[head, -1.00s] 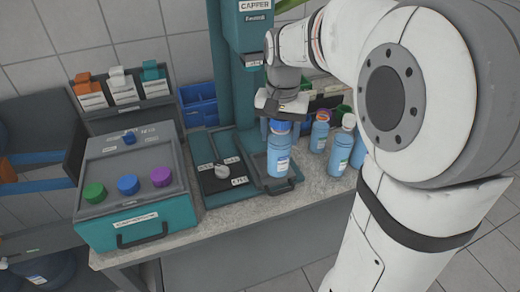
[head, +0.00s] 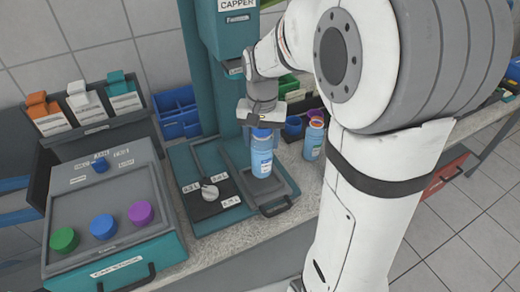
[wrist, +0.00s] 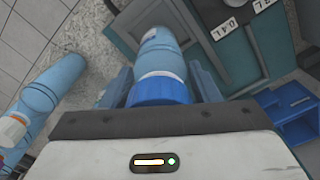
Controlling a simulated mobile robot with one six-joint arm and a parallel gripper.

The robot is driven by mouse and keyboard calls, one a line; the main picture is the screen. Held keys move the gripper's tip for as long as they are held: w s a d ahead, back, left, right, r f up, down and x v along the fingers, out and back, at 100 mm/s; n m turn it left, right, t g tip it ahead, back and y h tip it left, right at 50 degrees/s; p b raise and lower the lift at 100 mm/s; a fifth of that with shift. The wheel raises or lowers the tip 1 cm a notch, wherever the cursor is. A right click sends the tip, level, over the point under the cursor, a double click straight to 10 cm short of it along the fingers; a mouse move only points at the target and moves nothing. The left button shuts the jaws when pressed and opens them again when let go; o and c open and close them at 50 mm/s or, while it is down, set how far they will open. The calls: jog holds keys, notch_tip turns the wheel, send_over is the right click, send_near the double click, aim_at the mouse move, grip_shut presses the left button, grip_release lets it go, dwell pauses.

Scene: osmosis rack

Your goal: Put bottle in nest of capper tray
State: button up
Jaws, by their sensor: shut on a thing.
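The held bottle (head: 262,160) is light blue with a blue cap and a white label, and looks upright in the head view. My gripper (head: 264,122) is shut on its top, just below the capper head. In the wrist view my gripper's fingers (wrist: 160,84) lie on both sides of the blue-capped bottle (wrist: 161,50). The bottle's base is over the dark capper tray (head: 279,207), which has a front handle. I cannot tell whether the base touches the tray. The bottle hides the nest.
The teal capper (head: 224,40) rises behind the tray. A dark plate with a grey knob (head: 210,193) lies left of it. A cap box (head: 110,235) stands farther left. Another bottle (head: 314,139) stands right of the tray, near my arm. Blue bins (head: 178,112) are behind.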

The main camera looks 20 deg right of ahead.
jog(key=shift+s+a+f, duration=0.1)
jog(key=shift+s+f, duration=0.05)
jog(key=shift+f, duration=1.65)
jog(key=o, duration=1.6)
jog(key=shift+f, duration=0.15)
jog(key=shift+c, duration=0.2)
